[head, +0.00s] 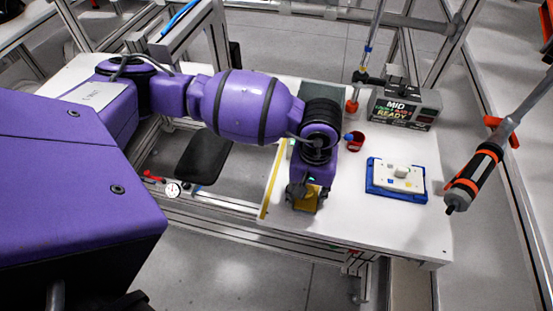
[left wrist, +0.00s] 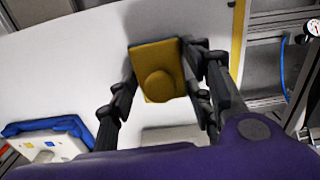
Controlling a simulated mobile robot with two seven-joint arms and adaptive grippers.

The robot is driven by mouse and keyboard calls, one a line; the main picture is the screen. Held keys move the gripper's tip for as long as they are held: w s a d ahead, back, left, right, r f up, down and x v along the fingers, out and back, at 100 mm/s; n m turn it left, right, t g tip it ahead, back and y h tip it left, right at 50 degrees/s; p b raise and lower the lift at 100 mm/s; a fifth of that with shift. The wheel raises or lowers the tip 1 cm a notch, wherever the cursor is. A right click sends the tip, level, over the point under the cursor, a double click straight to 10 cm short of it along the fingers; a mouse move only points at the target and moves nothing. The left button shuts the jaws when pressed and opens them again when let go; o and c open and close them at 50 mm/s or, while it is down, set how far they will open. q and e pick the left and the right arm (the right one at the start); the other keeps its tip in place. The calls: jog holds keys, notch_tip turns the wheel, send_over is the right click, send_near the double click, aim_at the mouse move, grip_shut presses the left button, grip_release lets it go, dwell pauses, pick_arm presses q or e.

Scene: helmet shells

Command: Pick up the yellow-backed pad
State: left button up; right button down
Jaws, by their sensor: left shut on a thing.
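In the head view the pad (head: 306,203) shows below my left gripper (head: 303,194), near the front left edge of the white table. My left gripper is shut on the pad. I cannot tell whether the pad touches the table or is clear of it. My right gripper is in neither view.
On the white table (head: 350,225), a blue tray (head: 370,188) with a white block stands right of my left gripper. A red cup (head: 355,141) and a dark box with a lit sign (head: 400,108) are behind. A black-and-orange tool (head: 474,178) hangs at the right.

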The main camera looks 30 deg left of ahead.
pick_arm(q)
jog(key=shift+w+r, duration=0.1)
